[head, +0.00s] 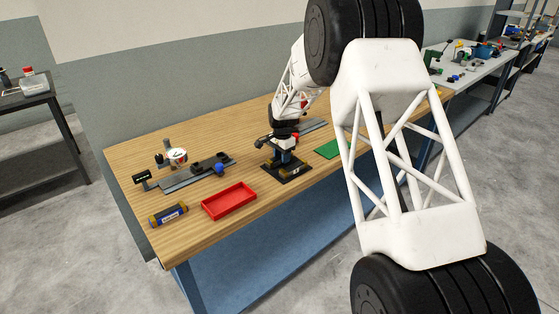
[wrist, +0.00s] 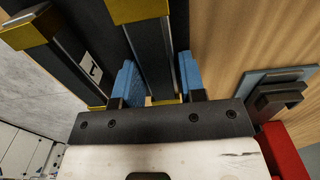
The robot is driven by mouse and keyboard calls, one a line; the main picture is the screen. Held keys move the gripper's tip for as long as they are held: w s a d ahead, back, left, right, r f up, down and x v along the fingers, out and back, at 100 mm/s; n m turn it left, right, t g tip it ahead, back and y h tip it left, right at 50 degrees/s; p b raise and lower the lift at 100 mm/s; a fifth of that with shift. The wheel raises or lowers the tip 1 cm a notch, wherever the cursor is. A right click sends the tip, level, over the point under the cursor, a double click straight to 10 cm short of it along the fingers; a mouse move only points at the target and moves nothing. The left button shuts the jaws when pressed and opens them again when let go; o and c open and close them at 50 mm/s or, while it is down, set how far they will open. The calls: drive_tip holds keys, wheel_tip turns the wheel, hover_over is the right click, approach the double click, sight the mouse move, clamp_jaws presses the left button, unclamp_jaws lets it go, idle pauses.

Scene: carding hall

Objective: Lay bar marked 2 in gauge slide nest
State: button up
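In the wrist view two dark bars with yellow ends lie side by side. The left bar (wrist: 91,66) has a white label that looks like a 1; no mark shows on the middle bar (wrist: 150,62). My gripper (wrist: 157,62) has blue fingers on either side of the middle bar, very close to its sides; contact is unclear. In the head view my gripper (head: 284,143) is low over a black labelled holder (head: 290,170).
A dark bar with yellow ends (head: 168,214) lies at the table's left front. A dial gauge (head: 177,156) is behind the slide. A green mat (head: 328,149) lies right of the holder. Bare wood shows around them.

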drive_tip(key=c, duration=0.6)
drive_tip(key=shift+r, duration=0.2)
drive_tip(key=shift+r, duration=0.5)
drive_tip(key=shift+s+d+r, duration=0.1)
drive_tip(key=shift+s+r, duration=0.05)
drive_tip(key=shift+r, duration=0.45)
drive_tip(key=shift+s+r, duration=0.15)
drive_tip(key=shift+r, duration=0.4)
drive_tip(key=s+d, duration=0.1)
drive_tip(key=s, duration=0.4)
drive_tip(key=s+d+r, duration=0.1)
drive_tip(key=s, duration=0.4)
drive_tip(key=s+d, duration=0.2)
drive_tip(key=s, duration=0.3)
drive_tip(key=shift+r, duration=0.2)
drive_tip(key=shift+f, duration=0.1)
